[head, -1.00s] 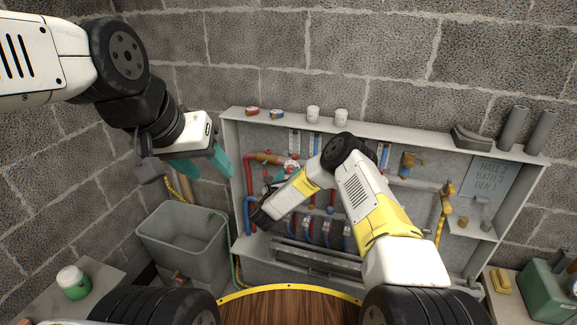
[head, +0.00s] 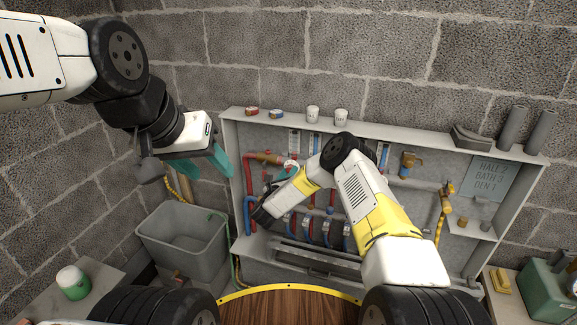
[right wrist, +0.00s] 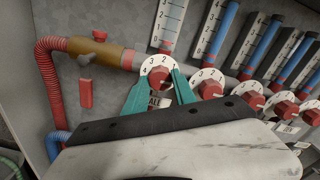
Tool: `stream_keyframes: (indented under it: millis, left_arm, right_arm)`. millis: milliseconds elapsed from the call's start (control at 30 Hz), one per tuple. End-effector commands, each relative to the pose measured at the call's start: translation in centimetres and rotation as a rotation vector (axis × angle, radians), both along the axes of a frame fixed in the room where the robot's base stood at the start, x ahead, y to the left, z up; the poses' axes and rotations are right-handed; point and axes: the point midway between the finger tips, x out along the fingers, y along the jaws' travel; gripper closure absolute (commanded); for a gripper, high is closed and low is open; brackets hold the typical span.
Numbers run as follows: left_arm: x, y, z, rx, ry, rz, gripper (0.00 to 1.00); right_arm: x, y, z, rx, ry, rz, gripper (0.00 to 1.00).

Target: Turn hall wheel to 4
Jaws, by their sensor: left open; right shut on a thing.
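The hall wheel is a red knob (right wrist: 160,78) on a white numbered dial (right wrist: 157,61), at the left end of a row of similar wheels. The label (right wrist: 157,101) below it is partly covered and reads like "ALL". My right gripper (right wrist: 160,84) has its teal fingers closed on both sides of this knob. In the head view my right gripper (head: 282,175) is mostly behind my own arm. My left gripper (head: 204,166) is open and empty, in the air above the grey tub.
Gauge tubes (right wrist: 169,22) stand above the wheels. A brass fitting (right wrist: 102,54) with a red hose (right wrist: 47,82) is left of the hall wheel. A neighbouring wheel (right wrist: 209,87) is close on the right. The grey tub (head: 183,222) stands left of the cabinet.

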Motion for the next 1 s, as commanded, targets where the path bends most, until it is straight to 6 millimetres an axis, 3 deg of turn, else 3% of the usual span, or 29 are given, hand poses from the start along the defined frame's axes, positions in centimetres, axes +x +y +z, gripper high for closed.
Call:
stream_keyframes:
  millis: [267,1000]
  left_arm:
    - [0.00,0.00,0.00,0.000,0.000,0.000,0.50]
    - [0.00,0.00,0.00,0.000,0.000,0.000,0.50]
  right_arm:
    - [0.01,0.11,0.06,-0.156,0.049,0.002,1.00]
    - [0.02,0.15,0.06,-0.821,0.265,0.003,1.00]
